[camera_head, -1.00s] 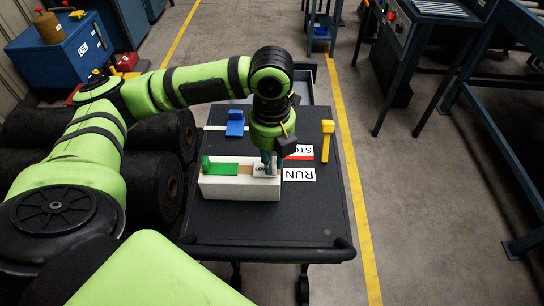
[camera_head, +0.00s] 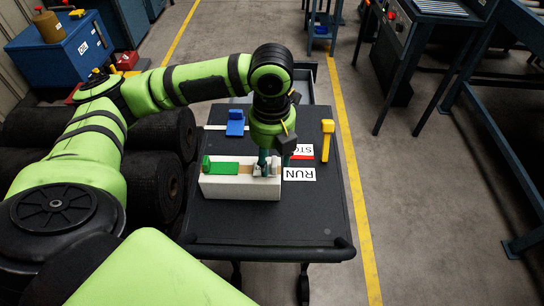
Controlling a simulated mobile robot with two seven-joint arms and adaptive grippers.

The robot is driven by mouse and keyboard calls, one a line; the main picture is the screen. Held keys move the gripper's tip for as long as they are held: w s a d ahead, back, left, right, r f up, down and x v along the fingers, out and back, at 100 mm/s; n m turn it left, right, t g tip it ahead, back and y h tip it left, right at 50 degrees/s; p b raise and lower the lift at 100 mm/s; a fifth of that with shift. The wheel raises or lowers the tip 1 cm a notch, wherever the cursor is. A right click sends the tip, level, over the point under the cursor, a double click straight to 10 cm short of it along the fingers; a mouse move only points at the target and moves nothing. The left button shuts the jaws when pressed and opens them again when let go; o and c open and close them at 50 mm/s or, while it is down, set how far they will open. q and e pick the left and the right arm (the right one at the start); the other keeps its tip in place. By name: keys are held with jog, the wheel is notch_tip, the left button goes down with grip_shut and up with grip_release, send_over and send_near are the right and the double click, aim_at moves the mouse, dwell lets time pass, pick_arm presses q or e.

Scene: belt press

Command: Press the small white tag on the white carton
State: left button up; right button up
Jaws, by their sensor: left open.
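The white carton (camera_head: 240,188) stands on the dark cart, with a tan strip and a green piece (camera_head: 222,168) on its top. The small white tag (camera_head: 258,171) is on the right part of the carton's top, mostly hidden by my gripper. My left gripper (camera_head: 266,170) points down over the tag at the carton's right end, close above or touching it; I cannot tell which. It is open, though its fingers are small and partly hidden. My right gripper is not in view.
On the cart (camera_head: 260,225) lie a blue piece (camera_head: 235,124), a yellow tool (camera_head: 327,140), a red and white STOP label (camera_head: 302,152) and a RUN label (camera_head: 299,174). The cart's front is clear.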

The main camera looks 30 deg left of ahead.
pick_arm(q)
notch_tip(320, 180, up, 12)
jog(key=shift+f, duration=0.2)
notch_tip(320, 180, up, 7)
jog(key=p, duration=0.4)
dwell(1.2)
dwell(0.3)
